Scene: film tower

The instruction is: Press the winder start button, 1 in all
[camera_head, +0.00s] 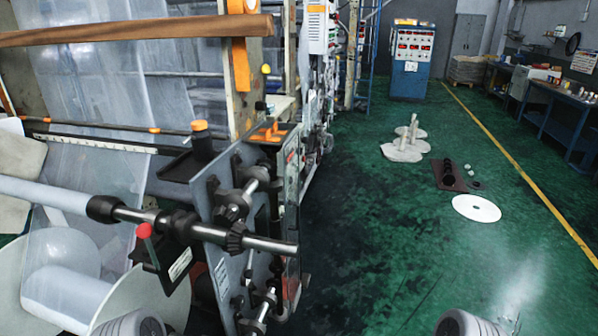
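The winder (235,225) stands at the left and close, with rollers, a metal shaft and clear film. A red round knob (144,231) sits on a dark bracket at its near side. An orange cap (199,125) tops a black post behind it. A blue cabinet (411,62) with rows of small lights or buttons stands at the back. I cannot tell which of these, if any, is the winder start button. Two grey rounded parts of my arms show at the bottom edge. Neither gripper shows.
The green floor (400,240) to the right of the winder is mostly clear. A white disc (476,208), a dark mat (449,175) and a pale clump of posts (405,150) lie on it. A yellow line (520,172) and benches run along the right.

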